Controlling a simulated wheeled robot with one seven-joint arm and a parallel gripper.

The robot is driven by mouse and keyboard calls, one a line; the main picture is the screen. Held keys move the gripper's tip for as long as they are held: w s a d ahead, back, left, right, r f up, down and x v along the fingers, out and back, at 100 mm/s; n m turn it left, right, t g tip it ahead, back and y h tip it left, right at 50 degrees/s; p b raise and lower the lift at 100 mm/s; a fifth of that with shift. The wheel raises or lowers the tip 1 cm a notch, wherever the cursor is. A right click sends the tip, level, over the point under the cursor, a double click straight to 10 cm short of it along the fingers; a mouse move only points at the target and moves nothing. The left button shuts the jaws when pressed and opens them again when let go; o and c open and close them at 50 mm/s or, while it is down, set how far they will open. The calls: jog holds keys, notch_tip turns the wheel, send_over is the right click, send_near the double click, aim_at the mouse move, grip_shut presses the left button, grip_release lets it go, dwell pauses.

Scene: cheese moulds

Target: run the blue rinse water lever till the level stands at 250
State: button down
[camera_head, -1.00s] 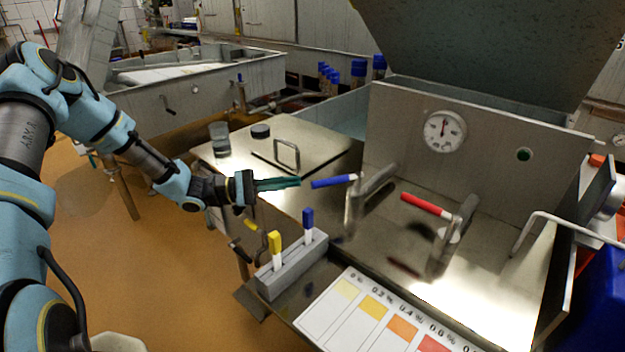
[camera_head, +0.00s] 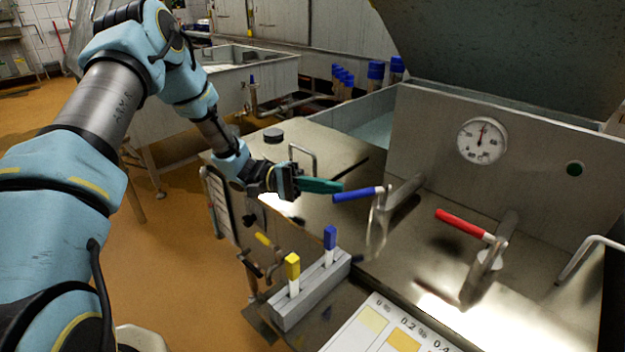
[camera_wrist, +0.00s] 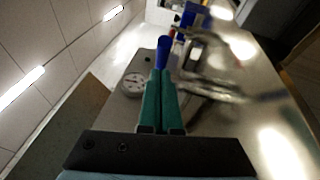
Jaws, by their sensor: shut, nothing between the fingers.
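The blue lever (camera_head: 357,194) points left from its metal valve on the steel counter in the head view. Its blue end also shows in the wrist view (camera_wrist: 164,50), just past my fingertips. My gripper (camera_head: 338,187), with green fingers, is shut and empty. Its tips are close to the free end of the blue lever; I cannot tell whether they touch it. A round white dial (camera_head: 482,140) with a dark needle pointing about straight up is on the steel panel behind; its numbers are too small to read. The dial also shows in the wrist view (camera_wrist: 134,84).
A red lever (camera_head: 460,223) stands to the right of the blue one. A grey block (camera_head: 310,291) with a yellow and a blue stick, and a colour chart (camera_head: 385,333), lie in front. A wire handle (camera_head: 302,158) rises from the counter behind my gripper.

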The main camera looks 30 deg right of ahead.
aim_at(339, 201)
jog(key=shift+s+d+r, duration=0.1)
jog(key=shift+s+d, duration=0.25)
jog(key=shift+s, duration=0.2)
jog(key=shift+h, duration=0.3)
jog(key=shift+s+a+n+t+h+p, duration=0.3)
jog(key=shift+s+a+n+t+h, duration=0.15)
jog(key=shift+n+t+h, duration=0.35)
jog(key=shift+s+a+n+t+h, duration=0.2)
jog(key=shift+s+n+t+h, duration=0.4)
jog(key=shift+n+t+h, duration=0.1)
jog(key=shift+s+a+h, duration=0.15)
jog(key=shift+s+h, duration=0.15)
jog(key=shift+s, duration=0.5)
